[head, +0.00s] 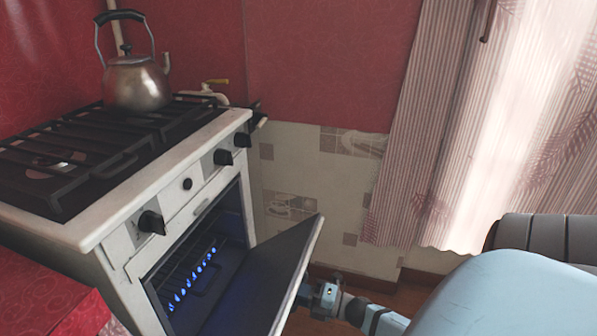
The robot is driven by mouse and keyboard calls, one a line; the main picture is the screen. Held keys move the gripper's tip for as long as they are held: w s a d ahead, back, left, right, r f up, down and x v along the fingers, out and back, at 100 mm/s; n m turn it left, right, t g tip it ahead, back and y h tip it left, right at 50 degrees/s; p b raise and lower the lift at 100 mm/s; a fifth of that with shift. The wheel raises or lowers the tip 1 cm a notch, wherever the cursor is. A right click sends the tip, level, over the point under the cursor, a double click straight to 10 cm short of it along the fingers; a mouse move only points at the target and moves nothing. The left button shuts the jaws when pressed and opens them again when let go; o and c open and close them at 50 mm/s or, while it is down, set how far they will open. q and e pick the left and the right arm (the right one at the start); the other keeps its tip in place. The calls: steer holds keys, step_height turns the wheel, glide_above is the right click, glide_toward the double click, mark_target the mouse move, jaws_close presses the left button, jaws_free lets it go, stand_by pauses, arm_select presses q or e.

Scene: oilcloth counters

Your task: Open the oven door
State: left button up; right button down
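The oven (118,262) is a white stove on the left of the head view. Its door (268,282) stands partly open, hinged low and tilted outward, with its dark inner face showing. Blue flames (192,274) burn inside the dark cavity. One of my grippers, which looks like the right one (312,296), is behind the door's outer face near its right edge. Its fingertips are largely hidden by the door, so its contact with any handle cannot be seen. My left gripper is not in view.
A metal kettle (137,82) stands on the black hob grates (60,165). Black knobs (151,222) stick out along the stove front. A red counter (52,300) is at lower left. A striped curtain (425,130) hangs at right by a tiled wall (310,165).

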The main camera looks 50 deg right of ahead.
steer(key=c, duration=1.1)
jaws_free()
steer(key=shift+w, duration=0.1)
steer(key=shift+o, duration=0.2)
